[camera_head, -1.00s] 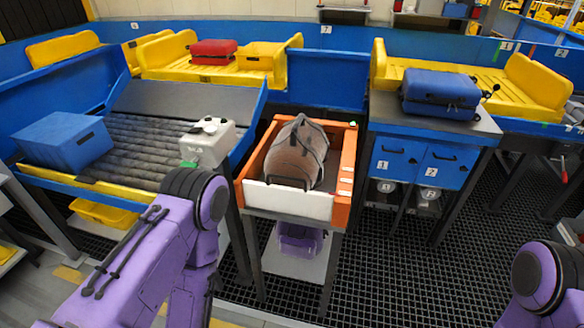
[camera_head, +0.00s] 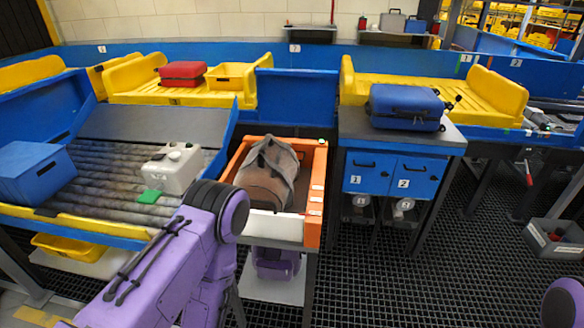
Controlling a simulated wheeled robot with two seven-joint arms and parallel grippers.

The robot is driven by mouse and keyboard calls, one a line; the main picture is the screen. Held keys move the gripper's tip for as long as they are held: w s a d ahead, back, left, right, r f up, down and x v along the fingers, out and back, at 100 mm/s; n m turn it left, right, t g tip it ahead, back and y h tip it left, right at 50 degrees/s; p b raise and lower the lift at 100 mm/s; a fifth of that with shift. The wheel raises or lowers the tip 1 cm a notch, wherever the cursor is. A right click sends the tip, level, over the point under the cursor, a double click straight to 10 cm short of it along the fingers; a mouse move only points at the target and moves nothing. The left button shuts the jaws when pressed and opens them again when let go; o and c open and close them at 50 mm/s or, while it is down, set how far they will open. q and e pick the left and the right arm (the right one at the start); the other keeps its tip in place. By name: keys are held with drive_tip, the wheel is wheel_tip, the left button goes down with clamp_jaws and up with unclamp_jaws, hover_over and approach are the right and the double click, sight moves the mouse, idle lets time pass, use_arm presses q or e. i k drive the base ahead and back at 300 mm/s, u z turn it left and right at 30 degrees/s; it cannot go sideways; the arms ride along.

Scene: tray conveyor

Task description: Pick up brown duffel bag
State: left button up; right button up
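The brown duffel bag (camera_head: 268,176) lies in an orange tray stand (camera_head: 316,190) with a white front panel, in the middle of the head view. Its dark strap runs over the top. My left arm comes in from below at the left and its purple elbow part hides the left front corner of the stand. Only a small purple part of my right arm is seen at the bottom right edge, away from the bag.
A white canister (camera_head: 174,168) and a blue box (camera_head: 34,172) sit on the roller conveyor at left. A blue suitcase (camera_head: 406,106) lies on the cabinet (camera_head: 396,174) at right. A grey bin (camera_head: 552,239) stands far right. Dark grid floor right of the stand looks clear.

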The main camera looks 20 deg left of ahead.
sight(268, 173)
drive_tip(key=u, duration=0.35)
drive_tip(key=i, duration=0.7)
drive_tip(key=u, duration=0.65)
